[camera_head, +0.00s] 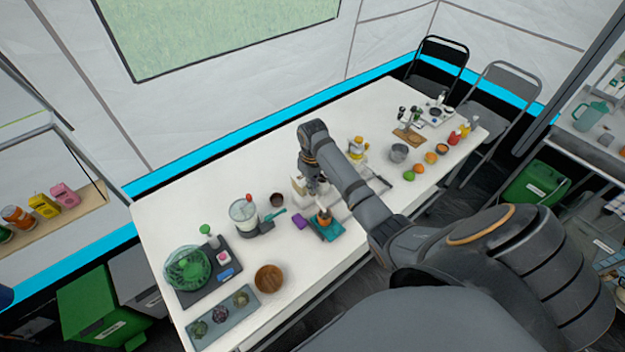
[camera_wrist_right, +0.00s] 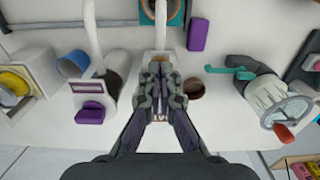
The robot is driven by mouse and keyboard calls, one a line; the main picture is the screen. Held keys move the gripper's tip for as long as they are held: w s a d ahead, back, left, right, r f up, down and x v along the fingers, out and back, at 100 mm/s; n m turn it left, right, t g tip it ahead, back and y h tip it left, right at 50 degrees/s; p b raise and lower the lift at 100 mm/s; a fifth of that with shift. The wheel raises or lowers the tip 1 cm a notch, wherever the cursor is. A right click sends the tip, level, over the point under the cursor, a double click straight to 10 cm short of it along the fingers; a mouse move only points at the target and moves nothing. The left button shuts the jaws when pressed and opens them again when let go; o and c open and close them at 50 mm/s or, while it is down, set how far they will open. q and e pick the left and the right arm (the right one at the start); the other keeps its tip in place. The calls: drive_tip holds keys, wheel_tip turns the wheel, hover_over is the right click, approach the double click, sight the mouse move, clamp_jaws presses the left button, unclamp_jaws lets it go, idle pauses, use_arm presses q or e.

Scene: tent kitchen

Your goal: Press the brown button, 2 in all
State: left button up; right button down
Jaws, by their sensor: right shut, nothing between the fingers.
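My right gripper (camera_head: 314,186) is over the middle of the white table, pointing down. In the right wrist view its fingers (camera_wrist_right: 161,72) are together with nothing between them. They are in front of a white dispenser (camera_wrist_right: 157,56) with a white spout, and hide part of it. I cannot make out a brown button for certain; a small brownish patch shows low between the fingers, too small to tell what it is. A second white dispenser (camera_wrist_right: 116,68), with a purple block (camera_wrist_right: 91,113) in front, stands to the left. My left gripper is not in view.
A dark brown cup (camera_wrist_right: 194,88) is just right of the fingers, and a clear jug (camera_head: 242,213) stands beyond it. A purple block (camera_head: 299,222) and a teal tray (camera_head: 322,235) are near the gripper. Fruit and bottles stand at the table's far right.

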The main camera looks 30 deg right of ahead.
drive_tip(key=shift+f+b, duration=0.35)
drive_tip(key=shift+f, duration=0.25)
idle(0.5)
drive_tip(key=shift+r+p, duration=0.65)
drive_tip(key=shift+p, duration=0.45)
wheel_tip(320, 180, up, 6)
drive_tip(key=p, duration=0.7)
drive_tip(key=shift+f, duration=0.1)
